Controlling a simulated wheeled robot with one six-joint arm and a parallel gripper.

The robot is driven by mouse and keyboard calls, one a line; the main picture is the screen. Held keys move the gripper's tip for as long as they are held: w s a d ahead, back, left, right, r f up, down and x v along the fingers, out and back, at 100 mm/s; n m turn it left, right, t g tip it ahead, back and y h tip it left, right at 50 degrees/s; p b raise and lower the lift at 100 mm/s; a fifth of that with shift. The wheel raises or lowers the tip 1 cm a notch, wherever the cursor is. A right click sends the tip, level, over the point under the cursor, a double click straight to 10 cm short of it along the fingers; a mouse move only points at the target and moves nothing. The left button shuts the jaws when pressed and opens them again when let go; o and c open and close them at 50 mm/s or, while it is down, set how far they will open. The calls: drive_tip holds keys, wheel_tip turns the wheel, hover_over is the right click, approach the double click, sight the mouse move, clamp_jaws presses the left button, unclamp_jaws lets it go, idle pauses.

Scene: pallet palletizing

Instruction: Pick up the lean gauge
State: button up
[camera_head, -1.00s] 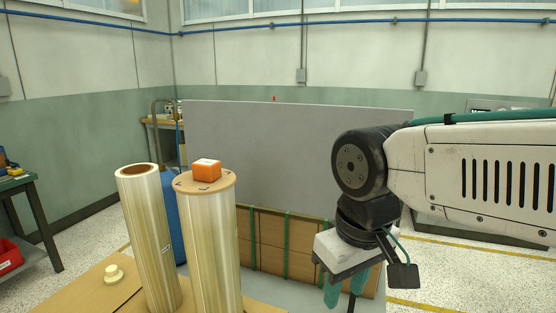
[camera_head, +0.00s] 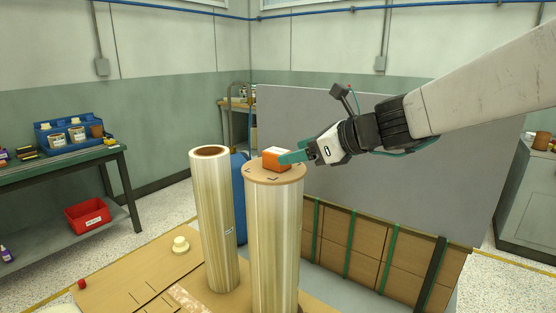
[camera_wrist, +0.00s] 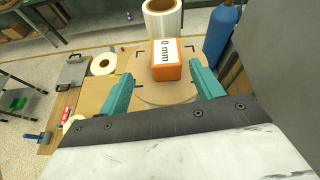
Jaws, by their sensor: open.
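The lean gauge looks to be the small orange block with a white top (camera_head: 276,158). It sits on a round tan disc (camera_head: 262,174) on top of the right-hand wrapped roll (camera_head: 270,240). In the wrist view the block (camera_wrist: 170,64) shows a label reading "0 mm". My gripper (camera_head: 284,158) reaches in from the right, level with the block. In the wrist view its two teal fingers (camera_wrist: 158,88) are apart, one to each side of the block's near end. A gap shows on both sides, and the fingers do not visibly touch the block.
A second wrapped roll (camera_head: 214,225) with an open core stands just left. A grey panel (camera_head: 380,160) stands behind my arm. A blue cylinder (camera_wrist: 220,32) stands close to the rolls. A green bench (camera_head: 70,160) with a red bin (camera_head: 88,215) is at the left.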

sight(278, 151)
drive_tip(key=shift+w+a+m, duration=0.2)
drive_tip(key=shift+w+m, duration=0.2)
drive_tip(key=shift+w, duration=0.1)
drive_tip(key=shift+w+a+m, duration=0.2)
drive_tip(key=shift+w+m, duration=0.2)
drive_tip(key=shift+w, duration=0.1)
drive_tip(key=x, duration=0.7)
drive_tip(key=shift+a, duration=0.1)
drive_tip(key=shift+s, duration=0.1)
drive_tip(key=c, duration=1.2)
drive_tip(key=shift+r, duration=0.1)
